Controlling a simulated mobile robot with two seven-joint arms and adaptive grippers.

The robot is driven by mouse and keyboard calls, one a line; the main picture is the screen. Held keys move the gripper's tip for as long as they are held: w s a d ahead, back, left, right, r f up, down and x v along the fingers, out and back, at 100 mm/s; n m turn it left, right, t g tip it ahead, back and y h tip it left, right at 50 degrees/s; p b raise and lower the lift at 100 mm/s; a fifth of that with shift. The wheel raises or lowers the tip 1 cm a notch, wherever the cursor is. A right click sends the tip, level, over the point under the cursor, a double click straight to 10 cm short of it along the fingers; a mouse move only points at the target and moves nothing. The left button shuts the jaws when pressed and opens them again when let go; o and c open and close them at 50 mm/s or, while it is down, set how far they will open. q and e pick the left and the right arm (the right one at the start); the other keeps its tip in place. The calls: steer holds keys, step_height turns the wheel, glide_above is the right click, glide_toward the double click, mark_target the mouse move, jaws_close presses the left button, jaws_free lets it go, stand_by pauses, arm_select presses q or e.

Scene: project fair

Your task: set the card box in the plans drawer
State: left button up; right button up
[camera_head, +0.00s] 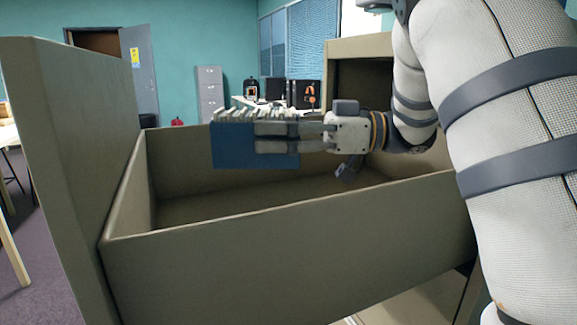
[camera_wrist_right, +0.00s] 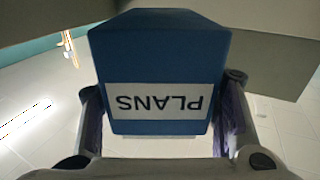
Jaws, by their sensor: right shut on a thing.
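The card box (camera_head: 240,150) is blue, with pale cards showing along its open top. My right gripper (camera_head: 272,138) is shut on it, with fingers along its sides. The box is held upright and level over the opening of the drawer (camera_head: 290,245), apart from the drawer floor as far as I can see. The drawer is beige, deep, pulled open and looks empty. In the right wrist view the box (camera_wrist_right: 160,60) sits between the two fingers, its white PLANS label upside down. No label shows on the drawer. My left gripper is out of view.
The tall drawer front (camera_head: 75,150) rises at the left, higher than the side walls. The beige cabinet (camera_head: 358,47) stands behind at the right. A grey locker (camera_head: 210,93) and a desk with black equipment stand farther back. The drawer's interior has free room.

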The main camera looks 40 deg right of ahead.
mark_target(282, 164)
steer(key=f, duration=0.1)
steer(key=s+f, duration=0.1)
steer(key=f, duration=0.3)
steer(key=shift+s+f, duration=0.1)
steer(key=shift+s, duration=0.2)
steer(key=shift+f, duration=0.15)
steer(key=shift+f, duration=0.5)
steer(key=o, duration=1.4)
steer(key=shift+d+r, duration=0.1)
steer(key=shift+r, duration=0.6)
steer(key=v, duration=0.7)
steer(key=shift+s+d+f, duration=0.1)
steer(key=shift+s, duration=0.05)
